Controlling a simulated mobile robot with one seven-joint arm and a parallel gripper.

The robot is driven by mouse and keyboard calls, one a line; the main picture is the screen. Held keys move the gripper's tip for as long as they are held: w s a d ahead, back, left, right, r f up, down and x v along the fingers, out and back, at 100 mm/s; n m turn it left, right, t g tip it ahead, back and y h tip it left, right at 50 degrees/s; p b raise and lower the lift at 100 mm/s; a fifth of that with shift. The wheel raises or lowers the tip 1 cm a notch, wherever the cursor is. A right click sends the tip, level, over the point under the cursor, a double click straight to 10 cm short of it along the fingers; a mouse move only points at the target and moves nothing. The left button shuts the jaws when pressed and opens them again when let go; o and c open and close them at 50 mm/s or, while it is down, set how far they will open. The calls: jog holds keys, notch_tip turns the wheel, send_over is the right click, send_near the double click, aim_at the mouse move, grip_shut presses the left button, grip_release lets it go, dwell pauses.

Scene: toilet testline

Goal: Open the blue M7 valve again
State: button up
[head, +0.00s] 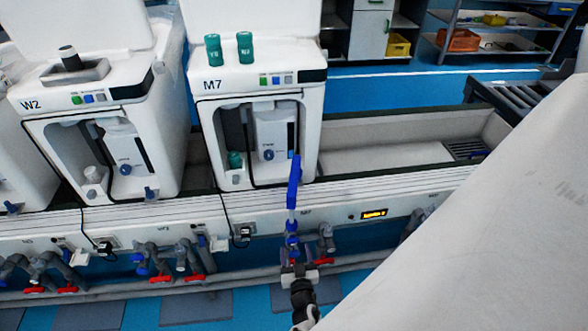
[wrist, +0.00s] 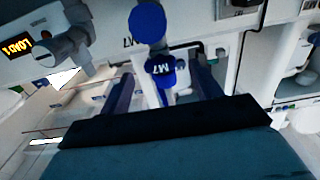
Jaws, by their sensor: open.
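The blue M7 valve (head: 291,240) is on the pipework below the M7 station (head: 250,86) in the head view. In the wrist view its blue M7-marked cap (wrist: 165,68) shows close up, with a pale stem. My gripper (head: 299,268) is just below and in front of the valve. In the wrist view its dark blue fingers (wrist: 165,92) are apart, one on each side of the cap and stem. I cannot tell whether either finger touches it. A long blue part (head: 294,182) stands above the valve. The valve's turn position is unclear.
A red valve handle (head: 322,260) is close to the right of my gripper. A lit display (head: 374,213) is on the rail farther right. The W2 station (head: 100,100) stands to the left, with more red handles (head: 161,279) below it.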

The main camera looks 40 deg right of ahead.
aim_at(294, 244)
jog(key=shift+b+x, duration=0.4)
jog(key=shift+x, duration=1.15)
jog(key=shift+c, duration=0.2)
jog(key=c, duration=0.9)
